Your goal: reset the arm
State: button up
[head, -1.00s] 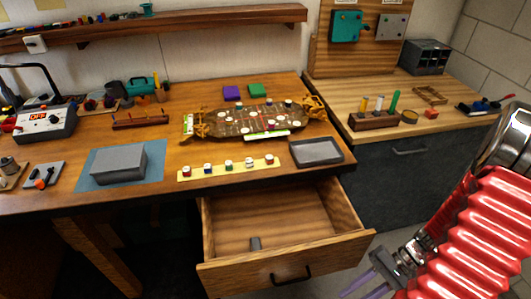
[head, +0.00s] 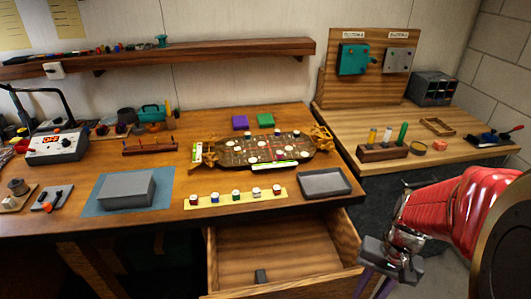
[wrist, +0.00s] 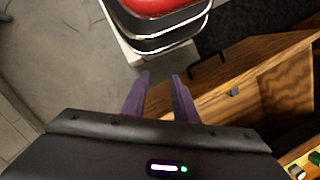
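My red arm (head: 455,208) shows at the right of the head view, bent, with its wrist pointing down. My gripper (head: 374,284) hangs at the lower right, beside the open drawer's right side. In the wrist view my gripper (wrist: 161,76) has its two purple fingers apart with nothing between them, so it is open and empty. The open wooden drawer (head: 230,262) holds a small dark grey block (head: 261,276). The drawer also shows in the wrist view (wrist: 235,70), to the right of the fingers.
A side counter (head: 445,152) stands at the right. Bare floor shows in the wrist view (wrist: 60,50).

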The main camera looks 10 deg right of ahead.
jog(key=a+r+n+t+h, duration=0.1)
jog(key=a+r+n+t, duration=0.2)
jog(key=a+r, duration=0.3)
jog(key=w+a+r+n+t+h, duration=0.1)
jog(key=a+r+n+t, duration=0.2)
jog(key=a+r, duration=0.3)
notch_tip(320, 180, up, 6)
jog(key=shift+w+f+t, duration=0.25)
jog(key=shift+w+t, duration=0.05)
jog(key=shift+t, duration=0.1)
